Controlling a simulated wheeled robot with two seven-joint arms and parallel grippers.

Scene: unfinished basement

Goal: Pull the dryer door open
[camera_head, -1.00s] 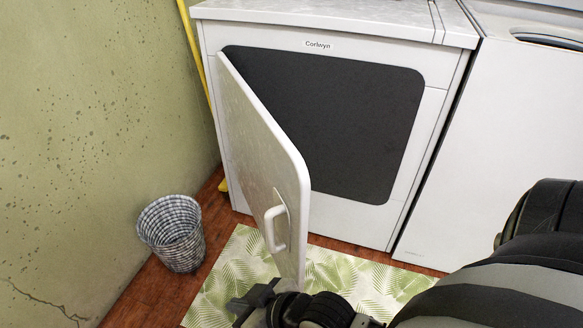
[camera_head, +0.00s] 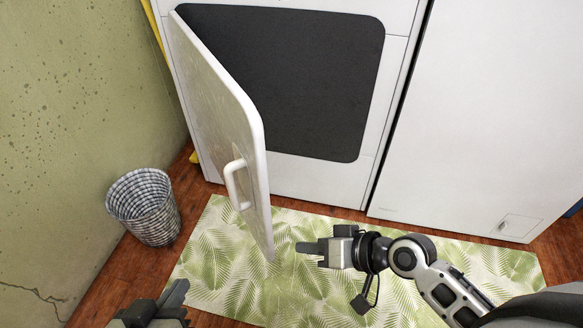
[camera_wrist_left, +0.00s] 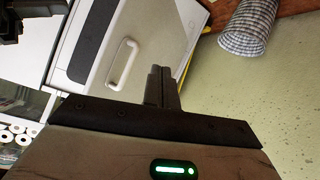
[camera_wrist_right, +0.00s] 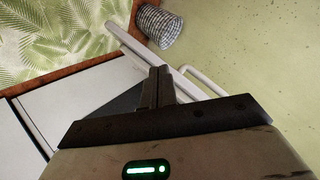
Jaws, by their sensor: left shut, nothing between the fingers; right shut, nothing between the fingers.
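The white dryer door (camera_head: 222,112) stands ajar, hinged at its left, swung out from the dark dryer opening (camera_head: 300,75). Its white handle (camera_head: 232,188) is on the outer face near the free edge; it also shows in the left wrist view (camera_wrist_left: 122,66) and the right wrist view (camera_wrist_right: 204,80). My right gripper (camera_head: 298,247) is shut and empty, just right of the door's lower free corner, on the opening side. My left gripper (camera_head: 184,292) is shut and empty at the bottom left, on the outer side of the door, apart from the handle.
A woven wastebasket (camera_head: 145,208) stands on the wood floor by the green wall (camera_head: 70,110), left of the door. A leaf-patterned mat (camera_head: 215,270) lies before the dryer. A second white appliance (camera_head: 480,110) stands to the right.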

